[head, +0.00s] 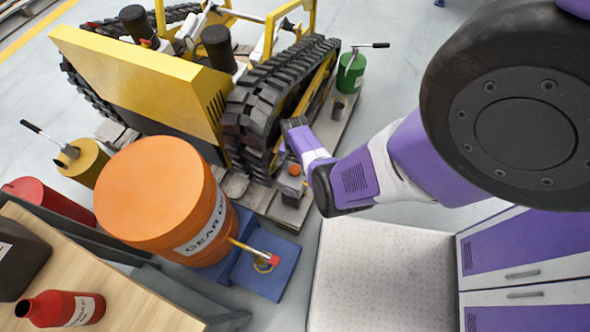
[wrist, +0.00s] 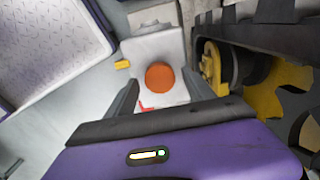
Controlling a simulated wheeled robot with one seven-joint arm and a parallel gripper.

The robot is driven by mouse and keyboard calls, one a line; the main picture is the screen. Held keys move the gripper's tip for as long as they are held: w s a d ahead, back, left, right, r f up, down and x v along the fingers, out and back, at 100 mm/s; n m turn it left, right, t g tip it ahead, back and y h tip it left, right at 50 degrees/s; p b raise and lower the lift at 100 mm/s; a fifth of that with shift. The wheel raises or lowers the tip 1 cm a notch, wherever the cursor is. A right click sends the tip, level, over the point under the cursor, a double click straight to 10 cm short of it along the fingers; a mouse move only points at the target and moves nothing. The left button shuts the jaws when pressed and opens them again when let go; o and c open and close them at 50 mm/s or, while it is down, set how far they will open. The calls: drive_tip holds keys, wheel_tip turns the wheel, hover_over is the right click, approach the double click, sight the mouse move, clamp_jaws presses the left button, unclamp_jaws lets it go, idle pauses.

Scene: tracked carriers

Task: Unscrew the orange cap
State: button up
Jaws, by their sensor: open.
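The orange cap (wrist: 160,77) is a round disc in the wrist view, on top of a pale grey body (wrist: 155,45). My gripper (wrist: 165,90) is open, with one dark finger on each side of the cap in the wrist view. I cannot tell how far above the cap the fingers are.
The carrier's track and yellow wheel (wrist: 212,65) stand close on the right in the wrist view. A large orange drum (head: 150,195) stands on a blue stand (head: 265,275). A wooden bench (head: 130,300) holds a red bottle (head: 65,309). A green can (head: 351,72) stands behind my arm.

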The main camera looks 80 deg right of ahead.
drive_tip(key=shift+c, duration=0.4)
drive_tip(key=c, duration=1)
drive_tip(key=n, duration=0.3)
drive_tip(key=shift+f+n, duration=0.1)
drive_tip(key=shift+n, duration=0.3)
drive_tip(key=n+b, duration=0.1)
drive_tip(key=n, duration=0.2)
drive_tip(key=shift+n, duration=1.5)
drive_tip(key=n, duration=0.4)
drive_tip(key=shift+n+b, duration=0.35)
drive_tip(key=shift+n, duration=0.05)
drive_tip(key=n, duration=0.5)
